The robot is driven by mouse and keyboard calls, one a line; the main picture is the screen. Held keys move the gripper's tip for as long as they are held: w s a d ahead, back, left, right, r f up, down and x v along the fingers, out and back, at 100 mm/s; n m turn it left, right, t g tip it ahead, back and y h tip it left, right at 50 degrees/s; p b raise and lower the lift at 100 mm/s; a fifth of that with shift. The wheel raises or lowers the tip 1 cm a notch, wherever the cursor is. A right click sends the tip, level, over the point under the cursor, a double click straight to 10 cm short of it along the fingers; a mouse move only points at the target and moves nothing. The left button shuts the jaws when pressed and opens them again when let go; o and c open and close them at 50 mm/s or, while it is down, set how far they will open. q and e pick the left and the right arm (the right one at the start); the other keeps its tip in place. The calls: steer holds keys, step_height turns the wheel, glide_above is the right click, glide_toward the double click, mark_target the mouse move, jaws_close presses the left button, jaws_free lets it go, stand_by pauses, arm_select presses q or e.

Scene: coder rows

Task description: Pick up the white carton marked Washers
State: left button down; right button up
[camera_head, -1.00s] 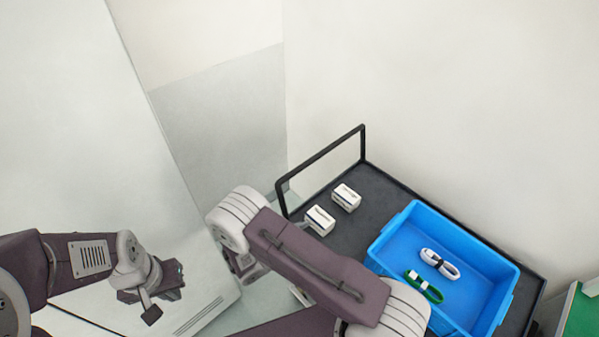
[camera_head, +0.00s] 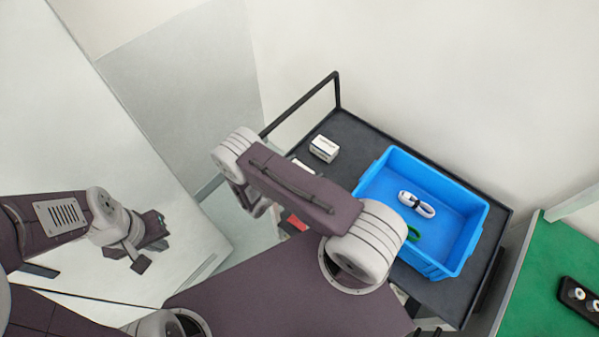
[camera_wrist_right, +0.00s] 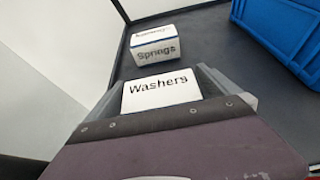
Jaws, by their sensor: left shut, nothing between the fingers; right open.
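The white carton marked Washers (camera_wrist_right: 160,91) shows in the right wrist view, its label facing up. It sits between the fingers of my right gripper (camera_wrist_right: 161,76), which is open with one finger on each side. I cannot tell whether either finger touches it. In the head view only a sliver of this carton (camera_head: 304,165) shows past my right arm, which hides the right gripper. My left gripper (camera_head: 141,262) is shut and empty, far left of the cart.
A white carton marked Springs (camera_wrist_right: 166,46) stands just beyond on the dark cart top (camera_head: 357,130). A blue bin (camera_head: 440,185) holds a white and a green cable bundle. The cart has a black rail (camera_head: 303,103). A green surface (camera_head: 550,270) lies to the right.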

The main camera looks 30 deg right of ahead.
steer(key=shift+w+d+f, duration=0.2)
steer(key=shift+w+d, duration=0.05)
steer(key=shift+d, duration=0.15)
steer(key=shift+a, duration=0.1)
steer(key=c, duration=1.5)
steer(key=shift+r, duration=0.15)
